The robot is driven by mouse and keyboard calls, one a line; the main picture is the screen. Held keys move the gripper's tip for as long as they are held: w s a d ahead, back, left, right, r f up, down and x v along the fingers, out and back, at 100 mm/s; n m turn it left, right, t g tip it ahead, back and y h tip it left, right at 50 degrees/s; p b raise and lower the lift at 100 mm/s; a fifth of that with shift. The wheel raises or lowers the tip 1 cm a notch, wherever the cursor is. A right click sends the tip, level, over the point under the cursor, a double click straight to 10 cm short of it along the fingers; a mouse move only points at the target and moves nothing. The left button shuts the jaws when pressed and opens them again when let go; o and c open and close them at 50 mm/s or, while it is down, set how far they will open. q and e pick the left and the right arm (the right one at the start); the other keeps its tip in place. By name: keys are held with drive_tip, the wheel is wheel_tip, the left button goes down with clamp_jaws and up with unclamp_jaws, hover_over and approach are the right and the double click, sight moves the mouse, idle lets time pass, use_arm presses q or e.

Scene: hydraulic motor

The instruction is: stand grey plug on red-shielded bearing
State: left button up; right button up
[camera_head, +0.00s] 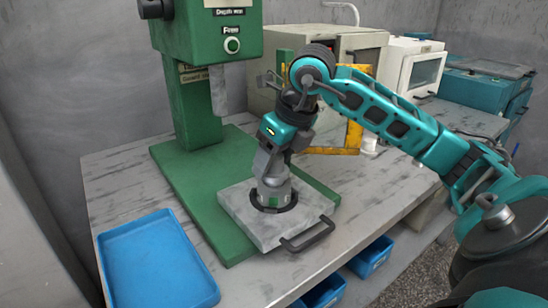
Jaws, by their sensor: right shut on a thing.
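My right gripper (270,170) points down over a grey plate (240,219) on the green press base. It is shut on the grey plug (272,188), whose upper part the fingers partly hide. The plug looks upright within or just above a dark ring (291,201) on the plate, which seems to be the bearing. I cannot make out any red shield, nor whether the plug touches the ring. My left gripper is out of view.
The green press (188,105) rises behind the plate. A black handle (309,236) sticks out at the plate's front. An empty blue tray (155,262) lies at the left. A yellow frame (353,134) stands behind my arm. Blue bins (371,257) sit below the table edge.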

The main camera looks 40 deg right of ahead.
drive_tip(key=o, duration=1.5)
drive_tip(key=shift+s+r, duration=0.1)
drive_tip(key=shift+r, duration=0.25)
drive_tip(key=p+v, duration=0.3)
drive_tip(key=v, duration=0.8)
drive_tip(key=shift+r, duration=0.2)
drive_tip(key=shift+s, duration=0.1)
